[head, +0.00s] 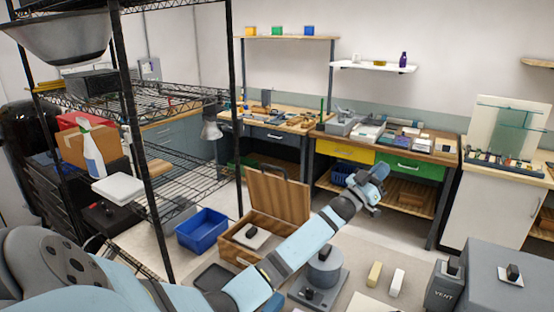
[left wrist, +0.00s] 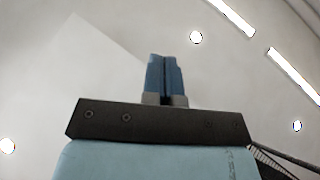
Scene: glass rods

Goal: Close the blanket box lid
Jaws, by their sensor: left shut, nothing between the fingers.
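The blanket box is a wooden box (head: 237,252) in the middle of the head view, with its wooden lid (head: 278,196) standing open and upright at its back. A dark curved bar shows along the lid's top. A white block with a dark top lies in the box. My left arm crosses in front of the box's right side and hides part of it. My left gripper (head: 378,171) is raised to the right of the lid, apart from it. In the left wrist view its blue fingers (left wrist: 164,75) are together and empty against the ceiling. My right gripper is not in view.
A black wire rack (head: 128,110) stands at the left. A blue bin (head: 202,231) is left of the box. A grey machine (head: 320,275) and two small blocks stand at the front right. Workbenches with drawers (head: 345,152) line the back wall.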

